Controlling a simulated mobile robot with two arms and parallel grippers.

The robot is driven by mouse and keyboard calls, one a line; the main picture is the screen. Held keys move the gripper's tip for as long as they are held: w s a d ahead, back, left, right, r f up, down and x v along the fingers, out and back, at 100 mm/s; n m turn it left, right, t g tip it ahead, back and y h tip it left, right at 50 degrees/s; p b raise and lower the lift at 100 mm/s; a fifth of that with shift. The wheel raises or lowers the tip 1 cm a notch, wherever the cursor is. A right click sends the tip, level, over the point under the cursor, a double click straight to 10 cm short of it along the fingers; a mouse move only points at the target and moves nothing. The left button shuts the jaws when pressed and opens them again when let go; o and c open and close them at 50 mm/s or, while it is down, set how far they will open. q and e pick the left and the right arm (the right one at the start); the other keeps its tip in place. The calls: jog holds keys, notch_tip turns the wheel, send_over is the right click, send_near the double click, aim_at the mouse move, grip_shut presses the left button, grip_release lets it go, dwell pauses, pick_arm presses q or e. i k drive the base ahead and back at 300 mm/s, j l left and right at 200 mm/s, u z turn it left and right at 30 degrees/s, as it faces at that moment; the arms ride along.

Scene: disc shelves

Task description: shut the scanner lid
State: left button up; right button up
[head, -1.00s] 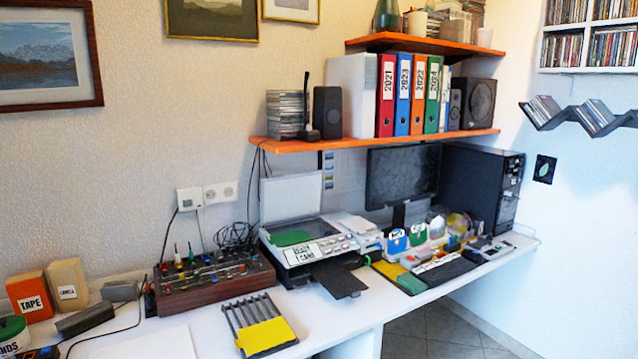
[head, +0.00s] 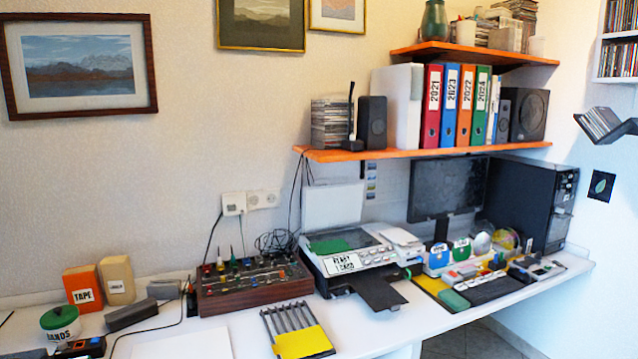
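The scanner (head: 345,273) is a white and dark printer-scanner on the desk, right of the middle of the head view. Its pale lid (head: 332,204) stands raised, upright against the wall behind it. A green item (head: 331,246) lies on the dark glass at the left. A label on the front reads roughly "READY 1 CARD", though the print is blurred. A dark output tray (head: 379,291) sticks out at the front. Neither of my grippers shows in the view.
A brown mixer box (head: 254,293) with cables stands left of the scanner. A slotted tray with a yellow card (head: 303,342) lies in front. Blue and green boxes and a keyboard (head: 493,291) are at right. An orange shelf (head: 420,153) hangs above the scanner.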

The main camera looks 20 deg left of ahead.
aim_at(324, 206)
jog(key=i+l+u, duration=0.1)
jog(key=u, duration=0.4)
jog(key=i+l+u, duration=0.2)
jog(key=u, duration=0.25)
